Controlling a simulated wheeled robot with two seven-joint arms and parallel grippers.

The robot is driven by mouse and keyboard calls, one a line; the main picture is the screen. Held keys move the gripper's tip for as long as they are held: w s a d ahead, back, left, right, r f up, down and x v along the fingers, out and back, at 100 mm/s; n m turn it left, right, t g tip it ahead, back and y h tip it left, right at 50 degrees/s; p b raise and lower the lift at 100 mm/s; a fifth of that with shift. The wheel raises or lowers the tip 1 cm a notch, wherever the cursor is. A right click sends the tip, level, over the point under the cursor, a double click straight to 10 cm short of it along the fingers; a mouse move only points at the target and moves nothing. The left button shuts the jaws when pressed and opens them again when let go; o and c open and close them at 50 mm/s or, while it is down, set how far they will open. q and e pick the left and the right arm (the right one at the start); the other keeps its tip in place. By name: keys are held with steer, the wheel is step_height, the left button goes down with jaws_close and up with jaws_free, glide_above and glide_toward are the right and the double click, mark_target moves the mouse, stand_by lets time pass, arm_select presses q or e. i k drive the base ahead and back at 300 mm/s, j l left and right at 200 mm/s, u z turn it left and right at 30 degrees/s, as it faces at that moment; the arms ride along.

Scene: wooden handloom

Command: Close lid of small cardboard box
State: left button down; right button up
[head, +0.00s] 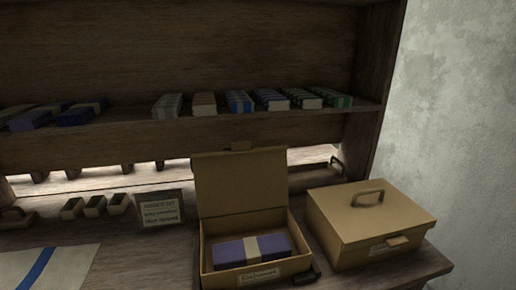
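The small cardboard box (207,262) stands on the wooden surface at bottom centre with its lid (240,186) raised about upright at the back. A purple bundle with a pale band (268,247) lies inside, and a handwritten label is on the front. A small tab sticks up from the lid's top edge. A dark piece (309,274) touches or sits beside the box's front right corner; I cannot tell what it is. Neither of my grippers can be made out in the head view.
A larger closed box (345,237) with a handle on its lid stands close on the right. A small framed sign (160,211) and small open boxes (95,206) stand to the left. A striped cloth (66,262) lies at front left. A shelf (205,126) with several bundles spans above.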

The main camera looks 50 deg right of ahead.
mark_target(243, 178)
steer(key=z, duration=1.55)
